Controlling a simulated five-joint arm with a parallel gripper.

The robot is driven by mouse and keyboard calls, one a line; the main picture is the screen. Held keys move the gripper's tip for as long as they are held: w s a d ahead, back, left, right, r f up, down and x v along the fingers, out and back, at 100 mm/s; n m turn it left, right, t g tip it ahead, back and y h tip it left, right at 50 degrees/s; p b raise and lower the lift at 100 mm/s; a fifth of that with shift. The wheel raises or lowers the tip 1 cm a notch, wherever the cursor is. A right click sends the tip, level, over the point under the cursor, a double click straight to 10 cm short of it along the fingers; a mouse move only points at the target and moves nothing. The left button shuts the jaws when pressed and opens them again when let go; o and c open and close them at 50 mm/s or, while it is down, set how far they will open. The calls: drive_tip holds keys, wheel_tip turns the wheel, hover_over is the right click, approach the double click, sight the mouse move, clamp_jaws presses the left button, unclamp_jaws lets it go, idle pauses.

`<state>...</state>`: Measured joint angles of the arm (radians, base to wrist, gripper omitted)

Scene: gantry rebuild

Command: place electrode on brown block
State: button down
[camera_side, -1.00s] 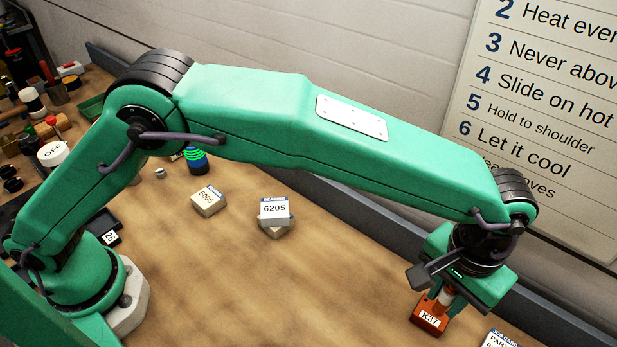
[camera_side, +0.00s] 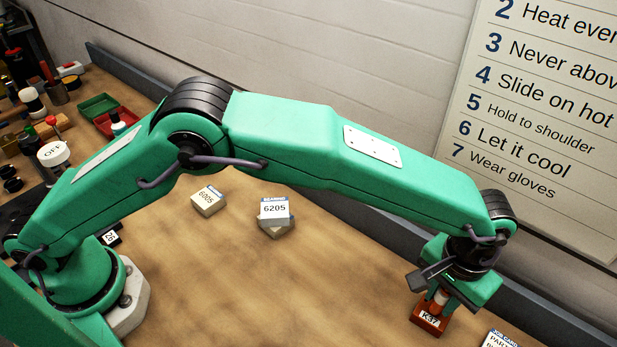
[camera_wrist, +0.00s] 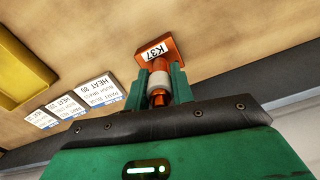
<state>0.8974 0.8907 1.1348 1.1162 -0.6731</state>
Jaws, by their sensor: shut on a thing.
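A copper-coloured electrode (camera_wrist: 159,79) with a white band is between my gripper's (camera_wrist: 162,73) two green fingers in the wrist view. It also shows below the fingers in the side view (camera_side: 440,298). My gripper (camera_side: 444,287) is shut on it and points down. The orange-brown block (camera_side: 430,319) with the white label K37 is directly under the electrode, at the right of the bench. In the wrist view the block (camera_wrist: 137,54) lies just beyond the fingertips. I cannot tell whether the electrode touches the block; its lower end is partly hidden.
Several white cards (camera_wrist: 97,91) lie near the block, and a yellow object (camera_wrist: 22,72) is at the wrist view's upper left. Boxes marked 6205 (camera_side: 274,209) and 6005 (camera_side: 208,199) stand mid-bench. A dark rail (camera_side: 345,212) runs along the wall. The bench between is clear.

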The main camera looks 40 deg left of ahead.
drive_tip(key=shift+f, duration=0.2)
drive_tip(key=c, duration=1.2)
unclamp_jaws()
drive_tip(key=shift+r, duration=0.1)
wheel_tip(320, 180, up, 12)
drive_tip(key=shift+r, duration=0.1)
drive_tip(key=shift+a, duration=0.1)
